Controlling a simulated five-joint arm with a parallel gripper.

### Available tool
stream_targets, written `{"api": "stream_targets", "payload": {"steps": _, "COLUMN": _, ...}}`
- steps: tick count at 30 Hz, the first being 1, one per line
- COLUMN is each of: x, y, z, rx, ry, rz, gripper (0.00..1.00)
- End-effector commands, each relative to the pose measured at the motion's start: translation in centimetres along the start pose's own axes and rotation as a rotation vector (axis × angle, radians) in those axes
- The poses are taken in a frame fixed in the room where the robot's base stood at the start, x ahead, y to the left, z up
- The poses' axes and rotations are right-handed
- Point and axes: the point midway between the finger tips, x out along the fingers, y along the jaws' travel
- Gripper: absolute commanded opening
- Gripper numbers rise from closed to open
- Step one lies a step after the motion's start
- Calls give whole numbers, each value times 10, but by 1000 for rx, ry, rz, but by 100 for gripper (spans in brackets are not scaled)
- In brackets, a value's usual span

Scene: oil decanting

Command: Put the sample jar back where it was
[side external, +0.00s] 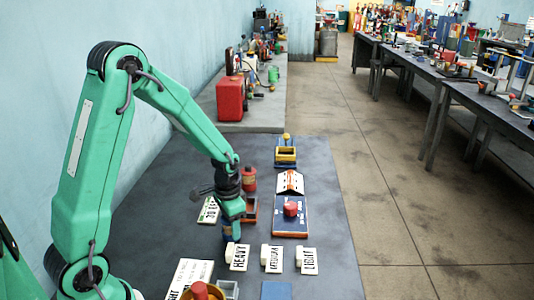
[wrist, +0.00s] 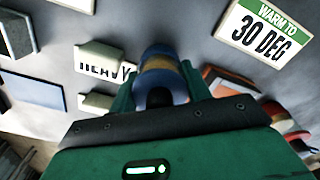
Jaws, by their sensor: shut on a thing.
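My gripper (side external: 232,232) is low over the dark bench, beside the HEAVY label (side external: 238,257). In the wrist view its green fingers (wrist: 160,95) are shut around a round blue jar (wrist: 165,58) with a tan band and a dark knob facing the camera. In the side view the jar is mostly hidden by the fingers. The HEAVY label also shows in the wrist view (wrist: 105,62), just left of the jar. I cannot tell whether the jar touches the bench.
MEDIUM (side external: 272,259) and LIGHT (side external: 306,260) labels stand to the right. A blue board (side external: 291,228) bears a red piece. The bench's right side is clear.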

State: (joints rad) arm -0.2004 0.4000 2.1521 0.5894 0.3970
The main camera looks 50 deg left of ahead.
Motion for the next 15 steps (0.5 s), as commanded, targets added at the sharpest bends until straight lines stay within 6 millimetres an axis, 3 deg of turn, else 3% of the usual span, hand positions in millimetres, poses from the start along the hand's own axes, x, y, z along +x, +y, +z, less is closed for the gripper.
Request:
{"api": "stream_targets", "payload": {"steps": 11, "x": 3, "y": 0, "z": 0, "rx": 0, "ry": -1, "rz": 0, "gripper": 16}}
{"api": "stream_targets", "payload": {"steps": 12, "x": 3, "y": 0, "z": 0, "rx": 0, "ry": -1, "rz": 0, "gripper": 52}}
{"api": "stream_targets", "payload": {"steps": 15, "x": 3, "y": 0, "z": 0, "rx": 0, "ry": -1, "rz": 0, "gripper": 70}}
